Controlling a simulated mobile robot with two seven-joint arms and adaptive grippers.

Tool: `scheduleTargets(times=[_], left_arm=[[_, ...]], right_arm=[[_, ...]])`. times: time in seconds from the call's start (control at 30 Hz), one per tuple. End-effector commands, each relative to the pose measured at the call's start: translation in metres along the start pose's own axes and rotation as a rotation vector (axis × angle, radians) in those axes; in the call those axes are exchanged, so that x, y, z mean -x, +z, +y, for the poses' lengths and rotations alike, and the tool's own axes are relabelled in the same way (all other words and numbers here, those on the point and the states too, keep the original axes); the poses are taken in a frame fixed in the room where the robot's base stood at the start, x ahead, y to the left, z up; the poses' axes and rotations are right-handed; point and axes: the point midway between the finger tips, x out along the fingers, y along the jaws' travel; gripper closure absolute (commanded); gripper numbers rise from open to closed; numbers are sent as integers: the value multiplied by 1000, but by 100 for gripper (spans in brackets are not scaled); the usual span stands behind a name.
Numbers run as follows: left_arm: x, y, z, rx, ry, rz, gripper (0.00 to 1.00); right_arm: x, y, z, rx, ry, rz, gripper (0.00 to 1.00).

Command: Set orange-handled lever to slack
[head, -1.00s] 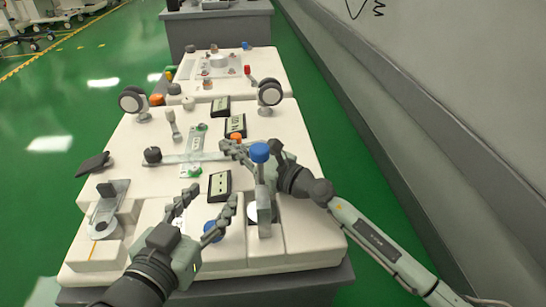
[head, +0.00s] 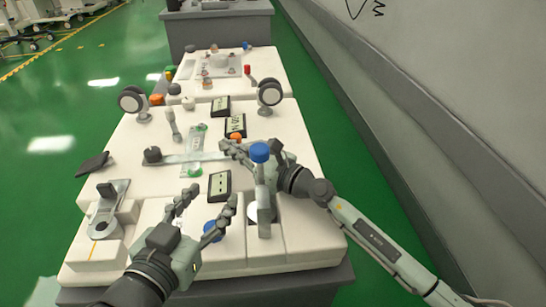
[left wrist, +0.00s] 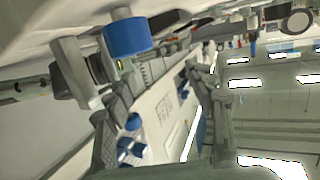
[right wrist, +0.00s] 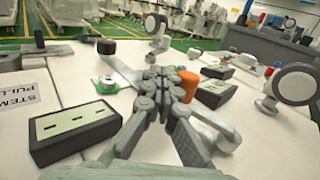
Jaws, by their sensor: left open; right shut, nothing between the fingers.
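An orange handle (head: 236,137) stands on the white cart top, just beyond my right gripper (head: 226,147). In the right wrist view the orange handle (right wrist: 187,86) is upright, just right of and behind the closed fingers (right wrist: 158,80). Its base is hidden by them, and I cannot tell if they touch it. The right fingers are together with nothing between them. My left gripper (head: 211,199) is open and empty above the cart's near part. A second orange part (head: 157,99) sits at the cart's far left edge.
Black display boxes (head: 219,185) (head: 235,125) stand near the right gripper. A blue-topped post (head: 260,152) stands beside the right wrist. A blue knob (head: 212,230) is under the left fingers. A wall runs along the right.

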Motion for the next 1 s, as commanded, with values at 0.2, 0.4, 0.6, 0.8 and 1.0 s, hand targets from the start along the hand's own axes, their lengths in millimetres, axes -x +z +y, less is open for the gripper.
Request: scheduleTargets(times=[0.2, 0.4, 0.6, 0.8, 1.0], left_arm=[[0, 0, 0, 0, 0, 0, 45], [-1, 0, 0, 0, 1, 0, 45], [0, 0, 0, 0, 0, 1, 45], [0, 0, 0, 0, 0, 0, 45], [0, 0, 0, 0, 0, 0, 45]], right_arm=[[0, 0, 0, 0, -1, 0, 100], [10, -1, 0, 0, -1, 1, 100], [48, -2, -1, -1, -2, 3, 100], [90, -1, 0, -1, -1, 3, 100], [114, 0, 0, -2, 0, 1, 100]])
